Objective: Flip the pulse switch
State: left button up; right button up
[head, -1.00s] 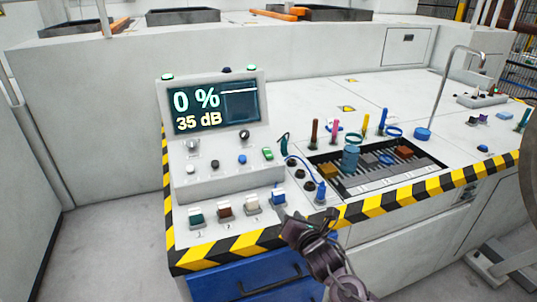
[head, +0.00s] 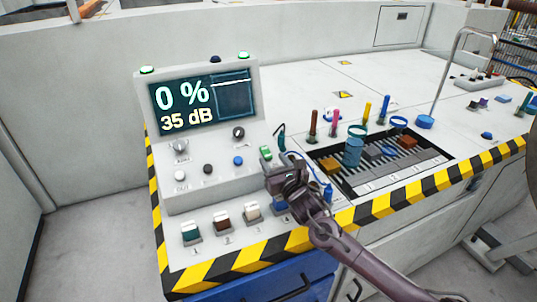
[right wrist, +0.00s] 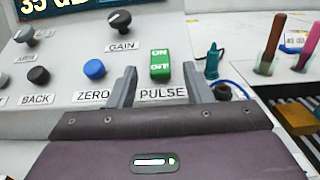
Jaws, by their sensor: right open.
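The pulse switch is a green rocker (right wrist: 161,65) on the sloped panel above the label PULSE in the right wrist view. In the head view the green switch (head: 266,153) shows just beyond my right gripper (head: 277,168). My right gripper is open, and its two fingers (right wrist: 158,88) stand either side of the PULSE label, below the switch. I see no contact with the switch. My left gripper is not in view.
A blue ZERO button (right wrist: 95,69) and a GAIN knob (right wrist: 119,22) sit left of the switch. A teal probe (right wrist: 212,62) stands close on its right. The display (head: 203,99) reads 0 % and 35 dB. Several numbered rockers line the front, beside a sunken tray (head: 376,193).

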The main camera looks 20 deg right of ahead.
aim_at(266, 152)
jog(key=shift+w+a+f, duration=0.1)
jog(key=shift+w, duration=1.7)
